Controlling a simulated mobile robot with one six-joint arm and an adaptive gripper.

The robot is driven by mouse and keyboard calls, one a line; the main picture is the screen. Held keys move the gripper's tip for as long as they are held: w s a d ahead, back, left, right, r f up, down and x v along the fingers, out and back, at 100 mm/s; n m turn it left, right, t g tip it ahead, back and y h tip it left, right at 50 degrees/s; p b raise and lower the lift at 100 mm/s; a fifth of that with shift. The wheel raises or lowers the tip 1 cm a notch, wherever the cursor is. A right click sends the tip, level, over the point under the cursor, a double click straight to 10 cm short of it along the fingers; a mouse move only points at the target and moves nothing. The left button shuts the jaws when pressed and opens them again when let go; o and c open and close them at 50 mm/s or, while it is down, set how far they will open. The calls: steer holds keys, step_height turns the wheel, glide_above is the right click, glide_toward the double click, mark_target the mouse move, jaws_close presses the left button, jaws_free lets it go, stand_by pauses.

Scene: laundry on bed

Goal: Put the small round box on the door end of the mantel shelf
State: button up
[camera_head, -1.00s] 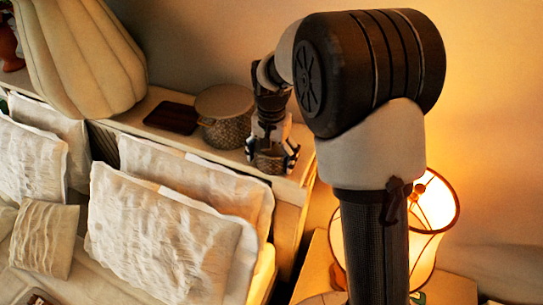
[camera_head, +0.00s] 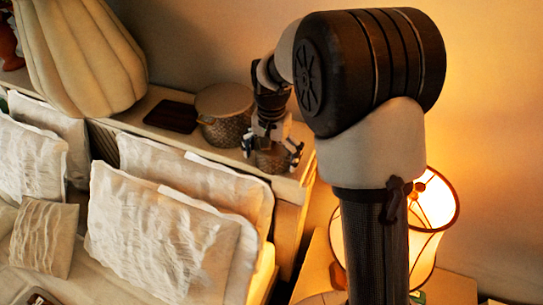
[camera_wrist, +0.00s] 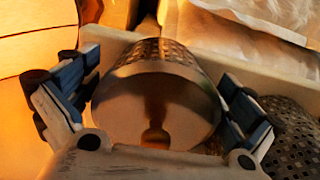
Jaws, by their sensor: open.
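The small round box (camera_head: 271,161) has a woven-looking patterned side and stands on the mantel shelf (camera_head: 150,103), close to the shelf's right end. In the wrist view the small round box (camera_wrist: 160,92) shows its smooth, shiny lid between my fingers. My gripper (camera_head: 272,148) is above and around it, pointing down, with its fingers spread. In the wrist view my gripper (camera_wrist: 152,112) has one finger on each side of the box, with a gap on at least the left. The box's underside is hidden.
A larger round patterned box (camera_head: 224,118) stands just left of my gripper; it also shows in the wrist view (camera_wrist: 293,138). A dark flat item (camera_head: 172,116) and a big ribbed lampshade (camera_head: 80,55) are farther left. Pillows (camera_head: 165,240) lean below the shelf. A lit lamp (camera_head: 432,215) stands right.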

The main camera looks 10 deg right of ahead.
step_height(320, 180, up, 12)
steer(key=shift+f+b, duration=0.2)
steer(key=shift+b, duration=0.15)
steer(key=shift+s+r, duration=0.2)
steer(key=shift+r, duration=0.35)
steer(key=s+d+n+t, duration=0.2)
steer(key=s+n, duration=0.1)
steer(key=s, duration=1)
steer(key=s+d+r+n+t, duration=0.1)
steer(key=s+n+t, duration=0.1)
steer(key=s, duration=1.2)
steer(key=shift+s+d+n+t, duration=0.15)
steer(key=shift+d+n+t, duration=0.2)
steer(key=shift+n, duration=0.55)
step_height(320, 180, down, 29)
steer(key=b, duration=2.8)
steer(key=shift+b, duration=0.4)
steer(key=shift+r, duration=0.1)
